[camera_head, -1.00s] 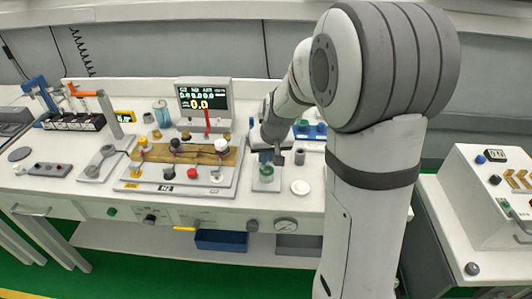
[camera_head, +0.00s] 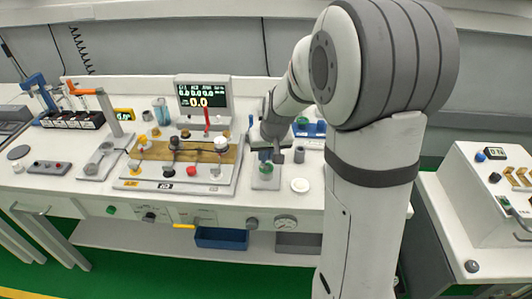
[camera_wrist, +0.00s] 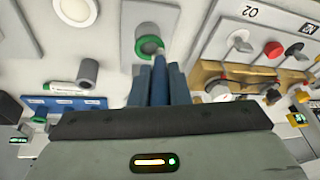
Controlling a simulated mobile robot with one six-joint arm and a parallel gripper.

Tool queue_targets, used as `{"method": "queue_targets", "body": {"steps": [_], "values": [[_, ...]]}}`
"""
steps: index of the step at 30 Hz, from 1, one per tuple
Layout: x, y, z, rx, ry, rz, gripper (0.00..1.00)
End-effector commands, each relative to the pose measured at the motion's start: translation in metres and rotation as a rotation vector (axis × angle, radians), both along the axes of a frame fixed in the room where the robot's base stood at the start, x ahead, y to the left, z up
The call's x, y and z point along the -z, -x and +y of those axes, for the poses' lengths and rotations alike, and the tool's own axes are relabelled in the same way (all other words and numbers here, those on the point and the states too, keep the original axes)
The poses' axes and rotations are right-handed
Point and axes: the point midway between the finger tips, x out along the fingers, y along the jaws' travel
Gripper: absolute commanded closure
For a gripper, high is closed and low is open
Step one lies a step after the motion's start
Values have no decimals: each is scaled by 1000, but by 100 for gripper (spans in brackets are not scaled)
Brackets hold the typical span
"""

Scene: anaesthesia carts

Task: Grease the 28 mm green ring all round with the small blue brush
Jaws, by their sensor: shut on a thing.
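The green ring (camera_head: 265,169) sits around a grey post on a small pale plate at the front of the bench. In the wrist view the green ring (camera_wrist: 141,49) shows near the top middle, around the grey post's end. My gripper (camera_wrist: 160,72) is shut on the small blue brush (camera_wrist: 159,85), whose handle runs between the fingers. The brush's pale tip appears at the ring's lower right edge; I cannot tell whether it touches. In the head view my gripper (camera_head: 273,154) is just above the ring, and the brush is hard to make out.
A white round dish (camera_head: 299,185) lies right of the ring's plate, with a grey cylinder (camera_head: 299,155) behind it. A blue rack (camera_head: 317,130) stands farther back. Left is a wooden manifold board (camera_head: 190,152) with knobs and gauges, close to my gripper. A display (camera_head: 203,95) stands behind.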

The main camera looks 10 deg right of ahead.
Motion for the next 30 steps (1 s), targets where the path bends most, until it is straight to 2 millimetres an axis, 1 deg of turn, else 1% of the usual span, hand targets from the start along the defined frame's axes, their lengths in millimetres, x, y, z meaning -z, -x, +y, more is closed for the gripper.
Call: {"method": "queue_targets", "body": {"steps": [20, 30], "values": [[9, 0, 0, 0, 0, 0, 100], [8, 0, 0, 0, 0, 0, 100]]}}
